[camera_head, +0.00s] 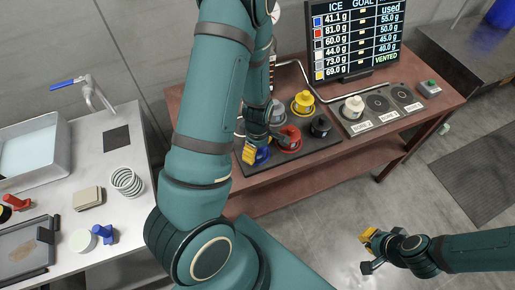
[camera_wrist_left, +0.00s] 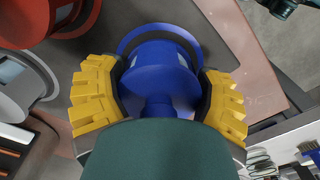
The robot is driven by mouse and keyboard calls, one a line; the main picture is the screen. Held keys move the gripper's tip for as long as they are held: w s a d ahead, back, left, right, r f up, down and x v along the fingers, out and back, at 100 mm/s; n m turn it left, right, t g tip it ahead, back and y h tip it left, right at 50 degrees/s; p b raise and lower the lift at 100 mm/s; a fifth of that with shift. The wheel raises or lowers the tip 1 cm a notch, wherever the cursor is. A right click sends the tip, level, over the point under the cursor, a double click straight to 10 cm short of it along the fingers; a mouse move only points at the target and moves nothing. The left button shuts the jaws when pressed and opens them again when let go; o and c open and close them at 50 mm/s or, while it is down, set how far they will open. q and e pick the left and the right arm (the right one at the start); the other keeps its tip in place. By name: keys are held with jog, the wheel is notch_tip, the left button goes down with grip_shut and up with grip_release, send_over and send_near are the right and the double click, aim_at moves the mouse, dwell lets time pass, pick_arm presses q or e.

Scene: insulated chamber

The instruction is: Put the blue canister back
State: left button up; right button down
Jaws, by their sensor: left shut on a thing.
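The blue canister (camera_head: 262,157) is at the near left corner of the dark tray (camera_head: 309,152) on the reddish table. My left gripper (camera_head: 254,150) is shut on it. In the left wrist view the canister (camera_wrist_left: 160,72) sits between the yellow-padded fingers (camera_wrist_left: 160,100), with a blue ring (camera_wrist_left: 127,40) on the tray around it. Whether its base touches the tray is hidden. My right gripper (camera_head: 371,251) is open and empty, over the floor at the lower right.
Red (camera_head: 289,137), black (camera_head: 320,126), yellow (camera_head: 302,103) and grey (camera_head: 277,112) canisters stand close by on the tray. A white canister (camera_head: 352,107) stands on the scale plate to the right. A screen (camera_head: 355,40) is behind. A cluttered sink counter (camera_head: 100,190) is at left.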

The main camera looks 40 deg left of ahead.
pick_arm(q)
jog(key=o, duration=1.2)
jog(key=shift+f, duration=0.1)
notch_tip(320, 180, up, 12)
jog(key=p, duration=0.3)
jog(key=d+f+m, duration=0.2)
jog(key=d+m, duration=0.1)
jog(key=d+f+m, duration=0.2)
jog(key=d+f, duration=0.1)
jog(key=d+f+m+h, duration=0.1)
jog(key=d+f+m, duration=0.1)
jog(key=d+m, duration=0.1)
jog(key=shift+d+f+m+t, duration=0.1)
jog(key=shift+f+m+t, duration=0.1)
jog(key=shift+m+t, duration=0.15)
jog(key=d+f+m+h, duration=0.1)
jog(key=d+m, duration=0.1)
jog(key=d, duration=0.2)
jog(key=s+d+f+m+t+h, duration=0.1)
jog(key=d+m, duration=0.2)
jog(key=d, duration=0.1)
jog(key=s+d+f+m+h, duration=0.1)
jog(key=d+m, duration=0.2)
jog(key=shift+d+f+m+t, duration=0.25)
jog(key=shift+d, duration=0.15)
